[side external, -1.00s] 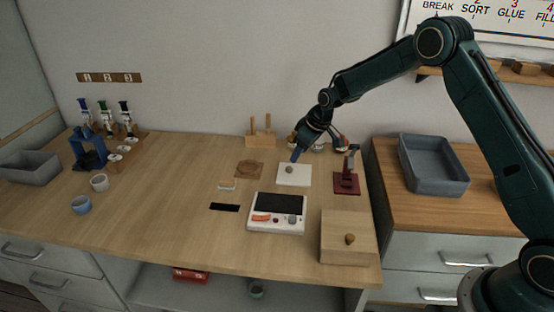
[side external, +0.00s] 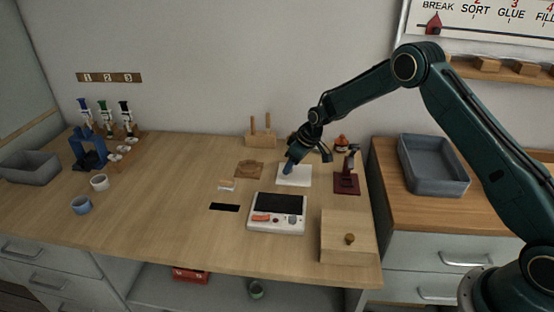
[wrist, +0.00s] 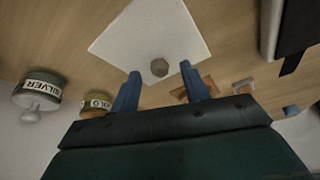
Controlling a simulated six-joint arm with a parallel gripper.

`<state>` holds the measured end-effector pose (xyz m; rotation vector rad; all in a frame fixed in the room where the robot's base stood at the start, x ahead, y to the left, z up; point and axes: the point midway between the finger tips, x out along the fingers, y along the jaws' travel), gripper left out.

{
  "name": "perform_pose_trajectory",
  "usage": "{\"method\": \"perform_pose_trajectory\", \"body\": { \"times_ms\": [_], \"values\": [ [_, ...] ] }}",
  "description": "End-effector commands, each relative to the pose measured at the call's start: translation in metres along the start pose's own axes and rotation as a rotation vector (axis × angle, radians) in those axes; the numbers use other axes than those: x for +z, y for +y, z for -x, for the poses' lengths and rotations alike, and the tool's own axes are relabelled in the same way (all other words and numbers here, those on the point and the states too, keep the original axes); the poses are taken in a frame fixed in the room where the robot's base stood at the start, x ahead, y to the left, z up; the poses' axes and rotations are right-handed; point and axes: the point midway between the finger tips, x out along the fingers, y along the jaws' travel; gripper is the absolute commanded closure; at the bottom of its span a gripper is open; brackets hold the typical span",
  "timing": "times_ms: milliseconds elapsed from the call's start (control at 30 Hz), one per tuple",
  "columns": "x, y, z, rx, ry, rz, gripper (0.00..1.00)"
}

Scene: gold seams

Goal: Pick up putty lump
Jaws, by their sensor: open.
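The putty lump (wrist: 159,68) is a small grey-brown rounded piece on a white square tile (wrist: 195,38). In the wrist view it lies between and just beyond the two blue fingertips of my gripper (wrist: 161,74), which are apart with nothing between them. In the side view, my gripper (side external: 288,168) is low over the white tile (side external: 296,180) and points down. There it hides the putty lump. I cannot tell the exact height of the fingertips above the tile.
In the wrist view, jars labelled SILVER (wrist: 40,90) and GOLD (wrist: 97,103) stand left of my gripper. In the side view, a dark red stand (side external: 347,180) is right of the tile, a white device with a dark screen (side external: 277,227) in front, and a wooden rack (side external: 260,141) behind.

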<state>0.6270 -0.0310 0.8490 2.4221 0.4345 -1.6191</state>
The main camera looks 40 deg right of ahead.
Motion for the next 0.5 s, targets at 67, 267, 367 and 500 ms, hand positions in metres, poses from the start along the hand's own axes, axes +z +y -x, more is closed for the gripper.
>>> {"method": "perform_pose_trajectory", "body": {
  "times_ms": [67, 267, 367, 500],
  "values": [
    [-0.0005, -0.0001, -0.0052, 0.0, 0.001, 0.0, 0.54],
    [-0.0003, -0.0001, -0.0083, 0.001, 0.001, 0.0, 0.54],
    [-0.0003, -0.0001, -0.0081, 0.001, 0.001, 0.0, 0.54],
    [-0.0002, 0.0, -0.0079, 0.001, 0.0, 0.0, 0.54]
  ]
}}
